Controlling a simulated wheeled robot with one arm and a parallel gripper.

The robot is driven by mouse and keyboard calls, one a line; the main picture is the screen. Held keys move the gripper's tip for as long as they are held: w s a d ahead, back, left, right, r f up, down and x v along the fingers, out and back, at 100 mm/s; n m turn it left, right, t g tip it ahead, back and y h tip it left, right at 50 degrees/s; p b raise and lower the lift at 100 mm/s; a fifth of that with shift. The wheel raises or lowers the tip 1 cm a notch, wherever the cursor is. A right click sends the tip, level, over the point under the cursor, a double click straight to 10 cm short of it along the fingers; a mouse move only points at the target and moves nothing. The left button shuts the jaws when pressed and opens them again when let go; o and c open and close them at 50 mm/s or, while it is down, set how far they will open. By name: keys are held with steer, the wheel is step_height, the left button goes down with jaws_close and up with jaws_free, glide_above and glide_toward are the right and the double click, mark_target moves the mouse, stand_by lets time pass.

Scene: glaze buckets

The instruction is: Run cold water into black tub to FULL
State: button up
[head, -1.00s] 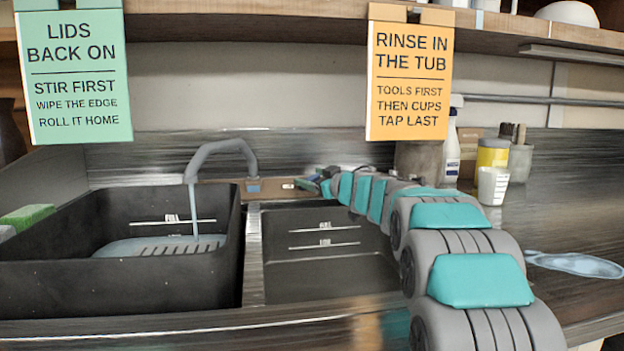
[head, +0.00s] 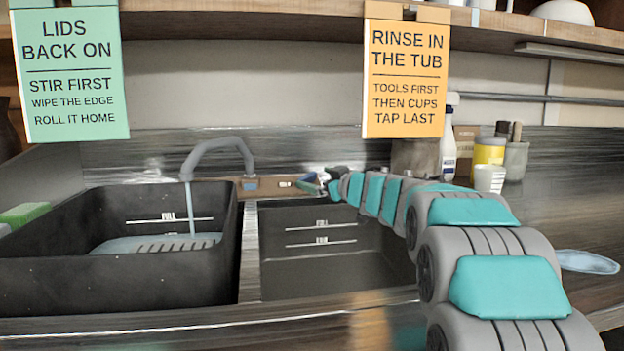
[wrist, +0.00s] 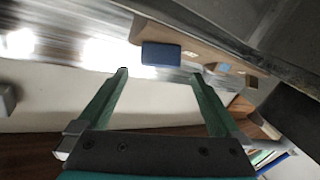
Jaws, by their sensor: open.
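The black tub (head: 120,277) stands at the left in the head view. A grey spout (head: 222,143) runs a thin stream of water into it. The water surface (head: 120,244) lies below the FULL line on the tub's back wall, and a slatted grating shows in it. My gripper (head: 322,185) is at the strip's right end, small in the head view. In the wrist view my gripper (wrist: 160,73) is open and empty, the blue block just beyond its fingertips.
A second dark basin (head: 320,272) with two level lines is right of the tub, below my arm. A green sponge (head: 24,213) lies at far left. Signs hang above.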

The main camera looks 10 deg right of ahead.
steer(key=shift+v, duration=1.9)
steer(key=shift+d, duration=0.1)
stand_by(6.0)
